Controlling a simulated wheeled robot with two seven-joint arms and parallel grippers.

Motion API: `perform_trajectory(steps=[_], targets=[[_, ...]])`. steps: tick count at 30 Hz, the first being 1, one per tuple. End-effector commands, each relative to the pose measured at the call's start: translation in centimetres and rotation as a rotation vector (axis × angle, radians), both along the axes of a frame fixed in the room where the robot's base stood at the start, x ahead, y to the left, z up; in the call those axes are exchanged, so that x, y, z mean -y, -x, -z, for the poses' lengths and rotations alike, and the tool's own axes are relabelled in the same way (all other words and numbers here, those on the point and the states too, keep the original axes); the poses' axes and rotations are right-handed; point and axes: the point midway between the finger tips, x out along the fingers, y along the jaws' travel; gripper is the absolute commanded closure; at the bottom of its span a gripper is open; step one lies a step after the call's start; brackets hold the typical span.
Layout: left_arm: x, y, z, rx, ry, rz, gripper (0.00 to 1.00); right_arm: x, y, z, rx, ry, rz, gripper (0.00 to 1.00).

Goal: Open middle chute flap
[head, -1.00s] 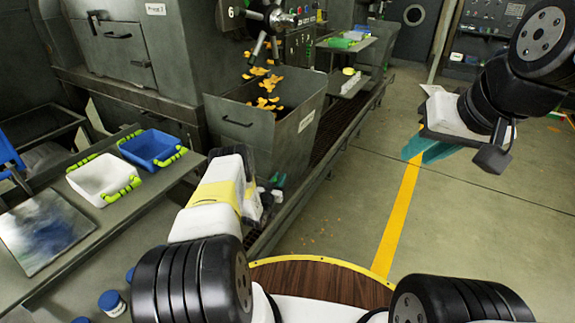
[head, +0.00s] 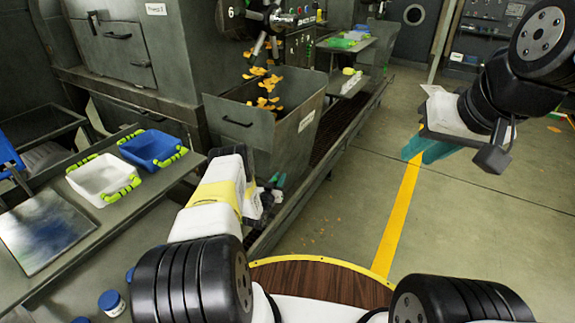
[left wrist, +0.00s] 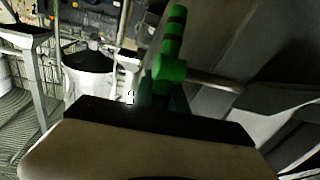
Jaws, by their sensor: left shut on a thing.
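My left gripper (head: 276,184) is low beside the near side of the grey metal chute bin in the head view. In the left wrist view, its fingers (left wrist: 163,92) are shut on a bright green handle with black bands (left wrist: 173,45). A thin grey rod (left wrist: 215,82) runs right from the handle toward a grey metal surface. The middle chute flap itself cannot be clearly picked out; my left arm hides part of that area in the head view. My right gripper (head: 430,150) hangs empty over open floor at the right, its teal fingers visible but their gap unclear.
The grey bin (head: 255,150) holds falling orange pieces. A white tray (head: 92,178) and a blue tray (head: 152,146) with green handles stand on the left bench, near a shiny metal plate (head: 45,232). The floor with a yellow line (head: 400,215) is free on the right.

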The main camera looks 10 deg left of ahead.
Motion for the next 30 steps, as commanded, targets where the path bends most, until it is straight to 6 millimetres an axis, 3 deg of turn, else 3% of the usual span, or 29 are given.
perform_trajectory(steps=[11,30], targets=[[0.1,-0.4,0.1,-0.115,-0.042,0.001,1.00,0.0,0.0,0.0,0.000,0.000,0.000,0.75],[0.6,-1.5,1.5,-0.620,-0.226,0.001,1.00,0.0,0.0,0.0,0.000,0.000,0.000,0.75]])
